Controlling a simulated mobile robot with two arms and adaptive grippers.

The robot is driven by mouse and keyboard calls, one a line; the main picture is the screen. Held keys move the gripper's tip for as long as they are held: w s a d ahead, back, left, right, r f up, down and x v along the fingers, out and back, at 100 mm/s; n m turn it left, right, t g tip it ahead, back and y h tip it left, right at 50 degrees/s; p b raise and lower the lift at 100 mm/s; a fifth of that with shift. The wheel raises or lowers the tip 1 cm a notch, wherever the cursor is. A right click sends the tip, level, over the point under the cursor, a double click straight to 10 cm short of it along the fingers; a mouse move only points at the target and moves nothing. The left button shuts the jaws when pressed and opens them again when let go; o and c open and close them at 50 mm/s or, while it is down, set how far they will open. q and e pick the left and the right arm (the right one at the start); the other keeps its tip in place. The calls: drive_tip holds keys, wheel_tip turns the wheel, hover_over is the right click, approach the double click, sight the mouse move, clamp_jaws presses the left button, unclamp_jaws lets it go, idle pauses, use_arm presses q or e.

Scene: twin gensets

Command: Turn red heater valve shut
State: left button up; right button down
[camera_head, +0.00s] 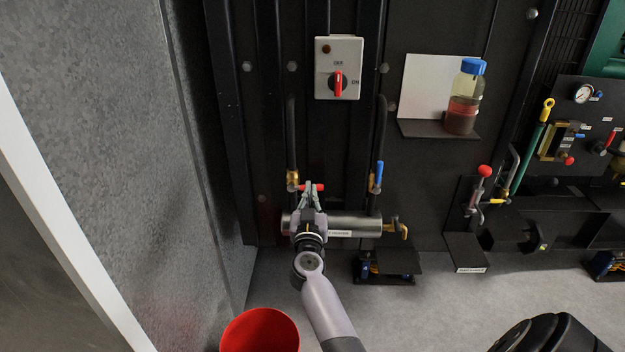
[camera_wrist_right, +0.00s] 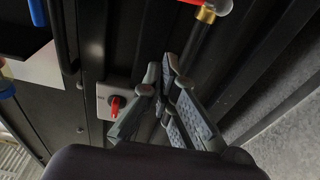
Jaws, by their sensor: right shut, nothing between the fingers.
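The red heater valve handle (camera_head: 319,187) lies roughly crosswise on the left brass fitting (camera_head: 292,181), above the silver heater cylinder (camera_head: 356,224). In the wrist view the red handle (camera_wrist_right: 190,1) and its brass fitting (camera_wrist_right: 206,14) show at the top edge, partly cut off. My right gripper (camera_head: 310,186) is at the red handle in the head view and hides part of it. In the wrist view its fingertips (camera_wrist_right: 167,70) are together and empty, apart from the handle in the picture. Whether they touch it cannot be told. My left gripper is not in view.
A blue-handled valve (camera_head: 379,174) stands right of the red one. A switch box with a red knob (camera_head: 338,83) is above. A bottle (camera_head: 464,98) stands on a shelf to the right. A red bucket (camera_head: 260,331) is on the floor, and a grey wall (camera_head: 130,130) is at left.

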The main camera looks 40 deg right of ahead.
drive_tip(key=b+x, duration=0.3)
drive_tip(key=x, duration=0.7)
drive_tip(key=shift+w+d, duration=0.1)
drive_tip(key=f, duration=0.1)
drive_tip(key=f+b, duration=0.1)
drive_tip(key=s+f+b, duration=0.1)
drive_tip(key=f, duration=0.1)
drive_tip(key=shift+a, duration=0.3)
drive_tip(key=shift+s+f+m, duration=0.2)
drive_tip(key=shift+f+m, duration=0.3)
drive_tip(key=shift+f, duration=0.15)
